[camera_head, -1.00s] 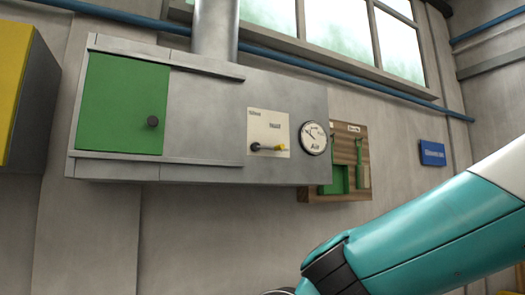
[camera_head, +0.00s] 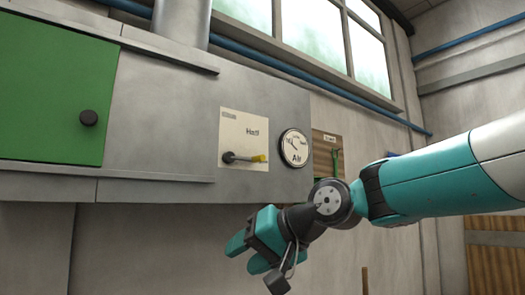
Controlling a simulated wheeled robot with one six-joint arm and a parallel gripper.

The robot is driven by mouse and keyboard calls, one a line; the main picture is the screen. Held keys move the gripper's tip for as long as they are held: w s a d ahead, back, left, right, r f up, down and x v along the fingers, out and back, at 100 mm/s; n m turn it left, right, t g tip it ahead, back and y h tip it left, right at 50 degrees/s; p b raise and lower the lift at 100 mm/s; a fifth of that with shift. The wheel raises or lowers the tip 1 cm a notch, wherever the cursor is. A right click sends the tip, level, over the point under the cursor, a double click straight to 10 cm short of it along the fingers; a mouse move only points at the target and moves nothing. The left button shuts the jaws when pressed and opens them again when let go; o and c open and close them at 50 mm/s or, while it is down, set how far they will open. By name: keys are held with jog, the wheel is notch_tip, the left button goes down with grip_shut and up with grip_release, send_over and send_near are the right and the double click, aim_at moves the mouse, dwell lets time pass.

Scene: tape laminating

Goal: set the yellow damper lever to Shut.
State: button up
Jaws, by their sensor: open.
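A round "Air" gauge (camera_head: 294,148) sits right of the plate. A green door (camera_head: 50,85) with a dark knob (camera_head: 89,117) is at left. A blue pipe (camera_head: 300,73) runs above. The wall below the cabinet is clear.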

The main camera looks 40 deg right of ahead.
aim_at(265, 157)
jog(key=s+d+r+m+t+h+p, duration=0.1)
jog(key=d+r+m+t+h, duration=0.15)
jog(key=d+r, duration=0.6)
jog(key=d+r+m+t+h+p, duration=0.15)
jog(key=d+r+m+t, duration=0.35)
jog(key=r, duration=0.7)
jog(key=shift+n+g, duration=0.35)
jog(key=shift+n, duration=0.1)
jog(key=w+p, duration=0.9)
jog(key=w, duration=0.7)
jog(key=shift+d, duration=0.1)
jog(key=shift+w+f, duration=0.15)
jog(key=shift+w, duration=0.35)
grip_shut()
